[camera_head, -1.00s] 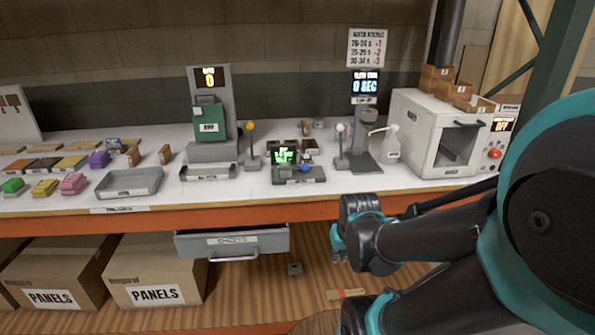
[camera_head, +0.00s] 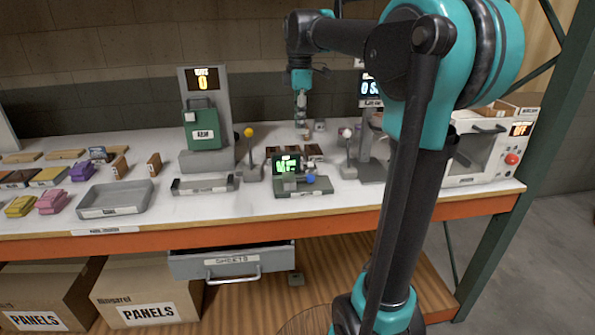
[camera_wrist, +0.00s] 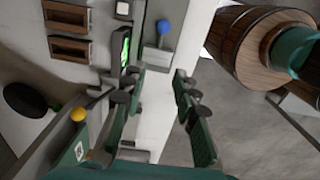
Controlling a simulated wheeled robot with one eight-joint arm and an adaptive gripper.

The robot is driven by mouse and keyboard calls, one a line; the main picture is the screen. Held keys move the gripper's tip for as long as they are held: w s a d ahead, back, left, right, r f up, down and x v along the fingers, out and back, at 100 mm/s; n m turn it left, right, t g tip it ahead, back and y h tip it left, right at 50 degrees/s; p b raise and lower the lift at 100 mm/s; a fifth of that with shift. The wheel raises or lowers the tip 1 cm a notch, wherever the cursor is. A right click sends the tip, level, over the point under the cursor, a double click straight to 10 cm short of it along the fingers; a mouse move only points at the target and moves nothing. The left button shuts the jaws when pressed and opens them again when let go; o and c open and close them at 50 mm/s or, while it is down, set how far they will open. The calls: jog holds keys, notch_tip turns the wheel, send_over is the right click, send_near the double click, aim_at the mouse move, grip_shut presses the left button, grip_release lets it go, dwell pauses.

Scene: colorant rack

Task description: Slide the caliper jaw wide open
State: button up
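The caliper (camera_head: 298,187) is a grey device on the bench with a green-lit screen (camera_head: 287,165) and a blue ball knob (camera_head: 310,179) at its right. In the wrist view, the screen (camera_wrist: 126,46) and blue knob (camera_wrist: 164,27) show near the top, beyond my fingers. My gripper (camera_head: 301,117) hangs fingers-down above the bench, appearing behind and above the caliper in the head view. In the wrist view, my gripper (camera_wrist: 158,88) has its two green finger pads spread apart with nothing between them. It is not touching the caliper. The exact jaw gap is too small to tell.
A yellow-knobbed lever (camera_head: 249,150) stands left of the caliper and a white-knobbed lever (camera_head: 347,150) right of it. Small wooden bins (camera_head: 313,150) sit behind. A grey tray (camera_head: 116,198) lies left. An open drawer (camera_head: 232,262) juts out below the bench.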

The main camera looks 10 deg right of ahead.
aim_at(302, 179)
notch_tip(302, 179, down, 17)
jog(key=shift+f, duration=0.1)
dwell(0.4)
jog(key=shift+c, duration=0.3)
grip_shut()
